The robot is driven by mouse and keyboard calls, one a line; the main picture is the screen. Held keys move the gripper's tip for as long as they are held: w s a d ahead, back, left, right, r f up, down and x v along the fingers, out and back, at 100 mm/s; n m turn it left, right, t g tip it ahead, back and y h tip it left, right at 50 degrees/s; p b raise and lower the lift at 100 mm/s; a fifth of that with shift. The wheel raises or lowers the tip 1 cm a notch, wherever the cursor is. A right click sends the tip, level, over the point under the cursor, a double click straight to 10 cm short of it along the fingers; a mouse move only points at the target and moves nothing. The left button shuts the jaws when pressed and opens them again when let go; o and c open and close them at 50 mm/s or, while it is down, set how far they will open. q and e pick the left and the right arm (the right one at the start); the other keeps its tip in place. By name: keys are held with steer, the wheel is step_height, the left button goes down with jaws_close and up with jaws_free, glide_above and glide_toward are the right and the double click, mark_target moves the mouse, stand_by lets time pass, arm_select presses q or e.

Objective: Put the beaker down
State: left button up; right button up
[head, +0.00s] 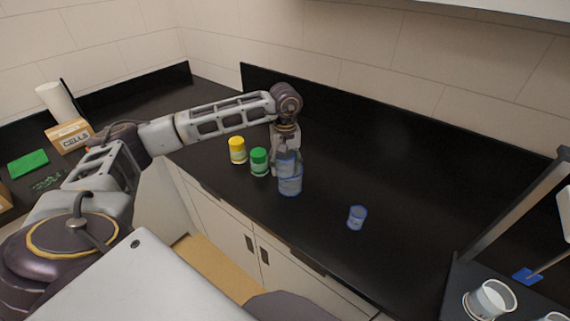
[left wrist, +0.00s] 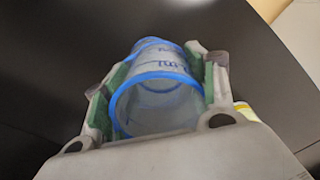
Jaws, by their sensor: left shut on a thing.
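A clear beaker with blue rims and blue markings (head: 290,186) is upright at the middle of the black counter. My left gripper (head: 287,152) comes down over it from above and is shut on its upper part. In the left wrist view the beaker (left wrist: 158,100) sits between the two green-padded fingers (left wrist: 160,88), its open mouth facing the camera. The beaker's base is at or close to the counter top; I cannot tell whether it touches. My right gripper is not in view.
A green-lidded jar (head: 259,162) and a yellow-lidded jar (head: 237,150) stand just left of the beaker. A small blue cup (head: 357,217) stands to the right. White-rimmed containers (head: 490,299) are at the lower right. The black counter (head: 420,200) is clear at centre right.

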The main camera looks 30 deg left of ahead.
arm_select(q)
steer(key=o, duration=1)
steer(key=shift+c, duration=0.2)
steer(key=shift+r, duration=0.1)
steer(key=shift+r+p, duration=0.5)
steer(key=shift+p, duration=0.1)
step_height(320, 180, up, 12)
steer(key=b, duration=0.2)
steer(key=shift+f, duration=0.1)
stand_by(0.4)
